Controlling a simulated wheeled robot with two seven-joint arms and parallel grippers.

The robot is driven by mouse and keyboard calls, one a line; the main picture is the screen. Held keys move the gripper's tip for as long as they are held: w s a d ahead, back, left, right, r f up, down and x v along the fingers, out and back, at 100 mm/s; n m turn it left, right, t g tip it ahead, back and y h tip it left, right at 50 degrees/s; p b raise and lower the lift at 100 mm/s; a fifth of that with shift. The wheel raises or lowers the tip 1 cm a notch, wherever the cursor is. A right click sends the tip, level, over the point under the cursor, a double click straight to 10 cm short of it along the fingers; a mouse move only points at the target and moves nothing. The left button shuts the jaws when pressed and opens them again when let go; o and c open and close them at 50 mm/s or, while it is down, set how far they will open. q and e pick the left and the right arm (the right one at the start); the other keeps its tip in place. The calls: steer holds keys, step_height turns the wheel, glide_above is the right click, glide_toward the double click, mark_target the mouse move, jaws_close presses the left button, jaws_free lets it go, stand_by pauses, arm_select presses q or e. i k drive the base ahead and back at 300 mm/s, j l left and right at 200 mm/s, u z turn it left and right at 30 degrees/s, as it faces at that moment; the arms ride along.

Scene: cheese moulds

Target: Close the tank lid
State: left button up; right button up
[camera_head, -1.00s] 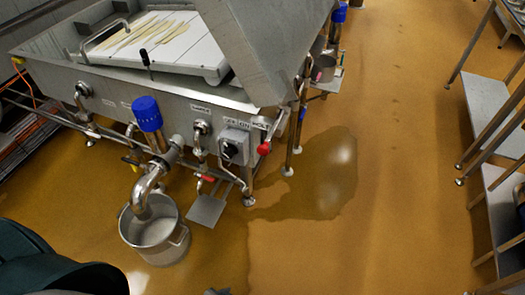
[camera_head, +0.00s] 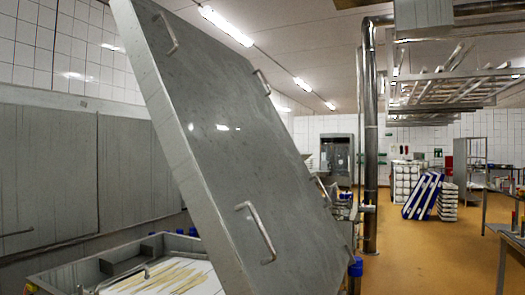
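The tank lid (camera_head: 225,130) is a large grey metal panel with several bar handles. It stands tilted up and open, filling the middle of the head view. A lower handle (camera_head: 256,232) faces me, and another handle (camera_head: 166,33) is near the top. The tank (camera_head: 60,268) is at the lower left, its inside open to view. A white board with pale strips (camera_head: 165,282) lies in it, with a bar handle (camera_head: 122,278) over it. The lid hides the tank's right part. Neither of my grippers is in view.
A vertical steel pipe (camera_head: 370,150) rises behind the lid on the right. Stacked white moulds (camera_head: 406,182) and blue-edged panels (camera_head: 423,196) stand farther back. A table (camera_head: 505,235) is at the right edge. The orange floor (camera_head: 430,260) between is clear.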

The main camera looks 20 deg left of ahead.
mark_target(264, 224)
steer(key=i+l, duration=0.2)
steer(key=i, duration=0.25)
steer(key=i+l, duration=0.2)
steer(key=i, duration=0.2)
steer(key=i+l, duration=0.2)
steer(key=i, duration=0.25)
steer(key=i+l+u, duration=0.1)
steer(key=i, duration=0.35)
steer(key=i+l, duration=0.3)
steer(key=i, duration=0.1)
